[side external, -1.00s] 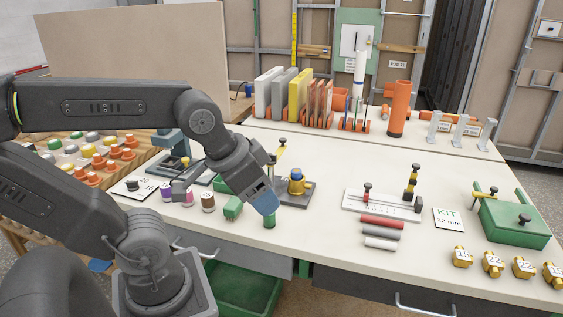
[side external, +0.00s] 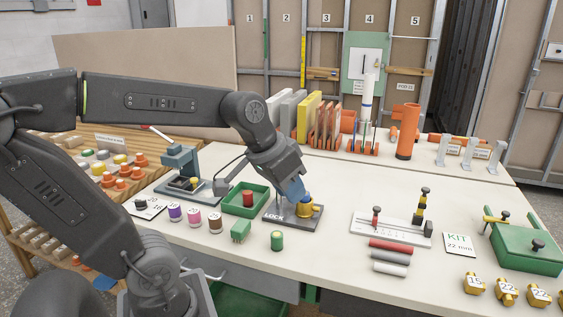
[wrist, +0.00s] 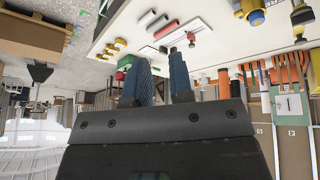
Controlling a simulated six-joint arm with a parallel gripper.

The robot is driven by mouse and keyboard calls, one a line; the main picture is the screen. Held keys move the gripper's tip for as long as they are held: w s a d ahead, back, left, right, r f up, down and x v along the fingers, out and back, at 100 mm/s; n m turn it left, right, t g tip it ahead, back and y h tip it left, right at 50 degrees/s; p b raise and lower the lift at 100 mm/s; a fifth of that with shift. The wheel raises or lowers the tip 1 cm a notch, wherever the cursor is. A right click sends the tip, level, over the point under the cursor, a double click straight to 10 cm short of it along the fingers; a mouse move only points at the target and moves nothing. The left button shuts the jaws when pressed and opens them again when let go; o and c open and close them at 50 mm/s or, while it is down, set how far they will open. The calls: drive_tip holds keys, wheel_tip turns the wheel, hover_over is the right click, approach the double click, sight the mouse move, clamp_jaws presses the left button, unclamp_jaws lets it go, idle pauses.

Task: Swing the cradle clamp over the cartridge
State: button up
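The cradle (side external: 275,217) is a dark grey plate marked LOCK in the side view. A brass body (side external: 309,209) with a blue top stands on it; this also shows at the top of the wrist view (wrist: 254,15). In the wrist view, which is upside down, a yellow and black clamp (wrist: 300,17) stands beside the brass body, apart from it. The clamp is hidden behind my gripper in the side view. My gripper (side external: 296,192) is low over the cradle, close to the brass body. Its blue fingers (wrist: 163,62) are apart, with nothing seen between them.
A green tray (side external: 260,188) with a red piece is left of the cradle. A green cylinder (side external: 277,241) and green block (side external: 240,231) stand in front. A white gauge (side external: 385,226) and coloured rods (side external: 391,246) lie to the right. Bare tabletop lies between.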

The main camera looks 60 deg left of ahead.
drive_tip(key=w+a+n, duration=0.1)
drive_tip(key=w+a, duration=0.1)
drive_tip(key=a, duration=0.1)
drive_tip(key=w+a+n, duration=0.1)
drive_tip(key=w+a, duration=0.4)
drive_tip(key=a, duration=0.2)
drive_tip(key=shift+w+r+n, duration=0.15)
drive_tip(key=shift+w+n, duration=0.1)
drive_tip(key=shift+n, duration=0.15)
clamp_jaws()
drive_tip(key=a+f+n+t, duration=0.1)
drive_tip(key=a+f+n, duration=0.2)
drive_tip(key=a, duration=1.2)
drive_tip(key=a+f+n+t+y, duration=0.1)
drive_tip(key=a+f+n, duration=0.2)
drive_tip(key=a, duration=1.3)
drive_tip(key=shift+a+f, duration=0.3)
drive_tip(key=shift+f, duration=0.25)
drive_tip(key=shift+s, duration=0.1)
